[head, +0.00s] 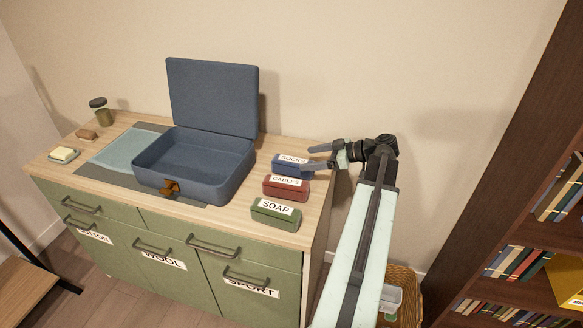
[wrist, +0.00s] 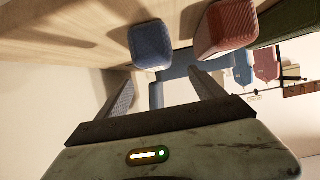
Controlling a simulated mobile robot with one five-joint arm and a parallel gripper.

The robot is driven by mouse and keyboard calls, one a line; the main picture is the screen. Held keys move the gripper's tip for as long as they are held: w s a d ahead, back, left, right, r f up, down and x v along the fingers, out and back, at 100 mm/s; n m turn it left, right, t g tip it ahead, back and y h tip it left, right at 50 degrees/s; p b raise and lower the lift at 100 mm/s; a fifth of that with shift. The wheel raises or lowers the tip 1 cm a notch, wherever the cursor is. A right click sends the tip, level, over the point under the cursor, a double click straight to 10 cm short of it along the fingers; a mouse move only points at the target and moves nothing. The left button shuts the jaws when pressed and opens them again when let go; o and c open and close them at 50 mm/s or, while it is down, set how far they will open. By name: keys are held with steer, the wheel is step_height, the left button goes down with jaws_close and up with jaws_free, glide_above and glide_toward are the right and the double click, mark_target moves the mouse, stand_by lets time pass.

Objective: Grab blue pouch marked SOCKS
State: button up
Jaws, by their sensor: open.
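The blue pouch (head: 288,166) marked SOCKS lies on the wooden cabinet top, at the back of a row of three pouches. It also shows in the wrist view (wrist: 151,46), just beyond my fingertips. My gripper (head: 312,157) is at the right end of the blue pouch in the head view, with its fingers apart and pointing left. In the wrist view my gripper (wrist: 162,80) has nothing between its fingers. I cannot tell whether a fingertip touches the pouch.
A red CABLES pouch (head: 286,189) lies close in front of the blue one, then a green SOAP pouch (head: 275,215). An open blue suitcase (head: 196,187) stands to the left, empty. Soap (head: 64,155), a brown item and a jar are farther left. A bookshelf (head: 520,205) stands right.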

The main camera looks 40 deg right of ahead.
mark_target(298, 161)
steer(key=shift+b+x, duration=0.55)
steer(key=shift+x, duration=0.75)
steer(key=b+x, duration=0.1)
steer(key=x, duration=0.1)
steer(key=f+b+x, duration=0.1)
steer(key=x, duration=0.1)
steer(key=shift+d+f, duration=0.1)
steer(key=shift+w+b, duration=0.3)
steer(key=shift+w, duration=0.05)
steer(key=c, duration=1.6)
step_height(298, 161, up, 10)
steer(key=p, duration=1)
steer(key=shift+r, duration=0.2)
steer(key=shift+f, duration=0.15)
